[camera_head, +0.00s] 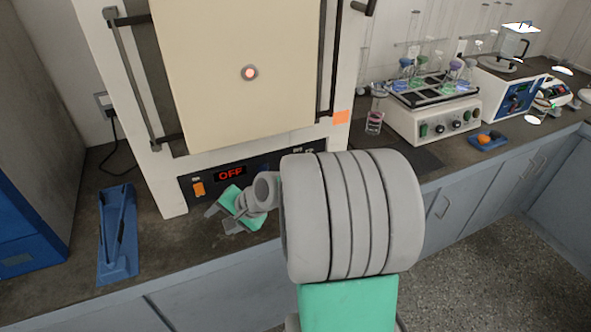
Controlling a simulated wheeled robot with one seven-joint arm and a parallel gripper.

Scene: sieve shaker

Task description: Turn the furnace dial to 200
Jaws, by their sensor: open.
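The furnace (215,110) stands on the bench, with a cream door and a dark control panel (187,189) along its bottom. The panel has a lit orange switch (198,189) at its left and a red display (230,173) that reads OFF. My arm covers much of the panel's right part. A small piece of white lettering shows there, and I cannot make out the dial. My gripper (222,219) is open, low in front of the panel just below the display. I see nothing between its fingers. Whether it touches the panel is unclear.
A blue stand (118,240) lies on the bench to the left, and a blue cabinet (30,240) is beyond it. Bare bench shows between the blue stand and the furnace.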

